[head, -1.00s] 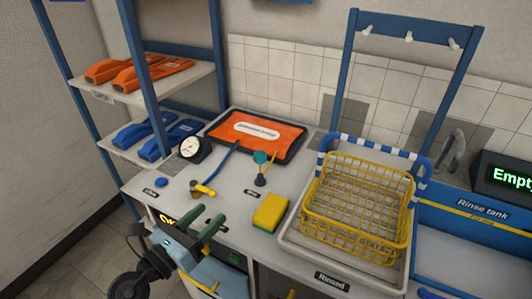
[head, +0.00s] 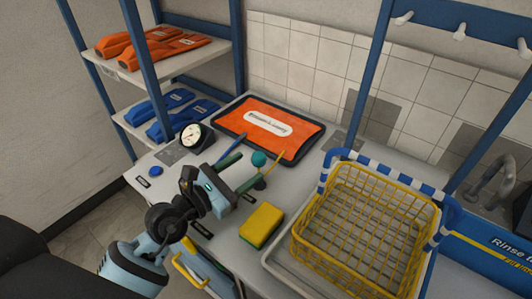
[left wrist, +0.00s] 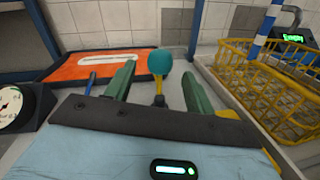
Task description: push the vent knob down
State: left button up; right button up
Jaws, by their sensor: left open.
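The vent knob appears to be the teal ball (head: 259,159) on a short stem, standing on the bench in front of the orange pad. In the left wrist view the teal ball (left wrist: 160,61) shows between and beyond the two green fingertips. My left gripper (head: 240,172) is open and empty, its fingers pointing at the knob from the left and near side. I cannot tell whether a finger touches the stem. My right gripper is not in view.
A pressure gauge (head: 194,136) and a blue button (head: 156,171) lie to the left. A yellow-green sponge (head: 261,226) is close on the near right. A yellow wire basket (head: 365,225) stands farther right. The orange pad (head: 268,128) lies behind the knob.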

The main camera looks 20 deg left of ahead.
aim_at(253, 163)
pick_arm(q)
jog(key=x, duration=0.5)
jog(key=shift+w+d+r, duration=0.1)
jog(key=shift+w, duration=0.05)
jog(key=shift+x, duration=0.95)
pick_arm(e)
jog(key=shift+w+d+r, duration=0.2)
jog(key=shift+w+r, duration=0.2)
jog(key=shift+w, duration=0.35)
